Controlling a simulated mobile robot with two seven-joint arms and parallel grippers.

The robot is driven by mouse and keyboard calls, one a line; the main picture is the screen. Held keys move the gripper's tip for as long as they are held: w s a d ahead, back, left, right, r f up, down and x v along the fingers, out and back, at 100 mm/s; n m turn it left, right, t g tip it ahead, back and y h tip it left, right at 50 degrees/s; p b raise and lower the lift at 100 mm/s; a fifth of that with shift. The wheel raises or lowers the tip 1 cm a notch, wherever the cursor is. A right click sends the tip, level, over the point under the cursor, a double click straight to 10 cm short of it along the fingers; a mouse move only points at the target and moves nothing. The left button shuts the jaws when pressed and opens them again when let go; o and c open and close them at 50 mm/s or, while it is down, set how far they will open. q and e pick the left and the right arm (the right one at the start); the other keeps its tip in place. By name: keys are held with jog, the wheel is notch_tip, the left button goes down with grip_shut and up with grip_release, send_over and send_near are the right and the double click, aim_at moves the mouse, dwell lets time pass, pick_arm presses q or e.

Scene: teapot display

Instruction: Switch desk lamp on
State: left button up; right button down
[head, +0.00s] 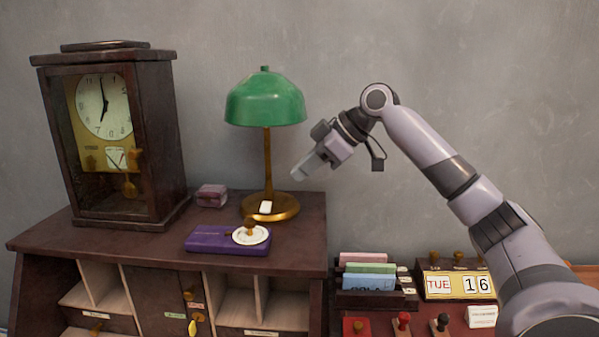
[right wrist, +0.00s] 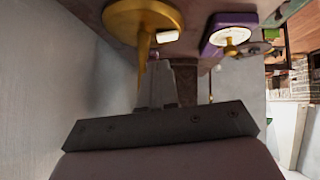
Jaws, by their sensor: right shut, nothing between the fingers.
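The desk lamp (head: 265,100) has a green shade, a thin brass stem and a round brass base (head: 275,210). It stands upright on the dark wooden desk top. A small white switch (head: 265,207) sits on the front of the base. My right gripper (head: 300,174) is shut and empty, to the right of the stem, above the base and apart from it in the head view. In the right wrist view the fingers (right wrist: 158,85) point toward the base (right wrist: 145,20) and the white switch (right wrist: 167,36). My left gripper is not in view.
A tall wooden clock (head: 110,140) stands at the left. A purple box (head: 215,240) with a white dial lies in front of the lamp, and a small pink box (head: 211,195) is left of it. A card holder (head: 375,298) and calendar (head: 458,285) stand lower right.

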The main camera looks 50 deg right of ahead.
aim_at(269, 203)
jog(key=x, duration=0.7)
jog(key=shift+w+a+f, duration=0.15)
jog(key=shift+w+f, duration=0.05)
jog(key=shift+p, duration=0.35)
jog(key=shift+f+p, duration=0.35)
jog(key=shift+w+f, duration=0.1)
jog(key=shift+a, duration=0.1)
jog(key=shift+s+a, duration=0.45)
jog(key=shift+s, duration=0.05)
